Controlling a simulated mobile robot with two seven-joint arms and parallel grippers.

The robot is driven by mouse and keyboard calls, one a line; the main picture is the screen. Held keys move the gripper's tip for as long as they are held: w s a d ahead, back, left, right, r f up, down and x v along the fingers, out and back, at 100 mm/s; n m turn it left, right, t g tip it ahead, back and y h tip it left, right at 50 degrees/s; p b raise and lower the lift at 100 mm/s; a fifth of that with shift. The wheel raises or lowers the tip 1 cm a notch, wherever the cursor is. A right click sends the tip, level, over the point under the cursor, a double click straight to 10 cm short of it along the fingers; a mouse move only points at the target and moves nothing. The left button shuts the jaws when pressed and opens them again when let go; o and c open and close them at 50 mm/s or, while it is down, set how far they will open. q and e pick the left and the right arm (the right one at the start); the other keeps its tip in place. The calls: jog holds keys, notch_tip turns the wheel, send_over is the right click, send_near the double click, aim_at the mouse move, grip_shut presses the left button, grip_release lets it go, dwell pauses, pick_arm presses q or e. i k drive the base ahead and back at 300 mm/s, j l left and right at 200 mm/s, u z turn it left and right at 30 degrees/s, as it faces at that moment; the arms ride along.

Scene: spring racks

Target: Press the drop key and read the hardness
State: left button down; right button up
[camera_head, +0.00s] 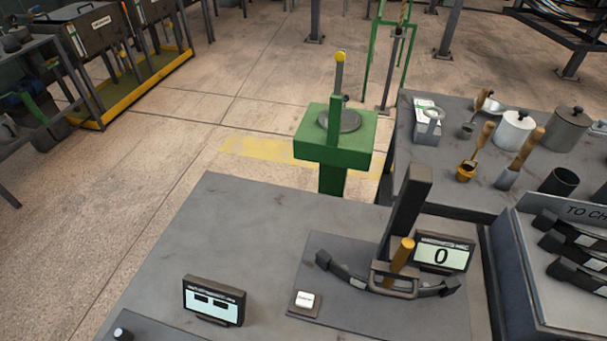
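A small white key (304,299) on a dark block sits at the front left of a dark base plate (350,317) on the grey bench. A display (441,256) behind the plate's right side reads "0". A second display (213,301) further left on the bench shows only dashes. A dark post (407,210) rises from the plate, with a yellow-brown cylinder (402,255) and a dark looped frame in front of it. A curved dark leaf spring (340,271) lies across the plate, passing under the frame. Neither of my grippers is in view.
A side table (410,160) at the right holds a white pot (514,131), a grey pot (566,128) and several tools. A rack (515,285) at far right holds several dark springs. A green stand (350,150) is behind the bench.

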aim_at(305, 301)
jog(key=i+j+z, duration=0.15)
jog(key=j+z, duration=0.45)
jog(key=z, duration=0.15)
jog(key=i+j+z, duration=0.1)
jog(key=j+z, duration=0.25)
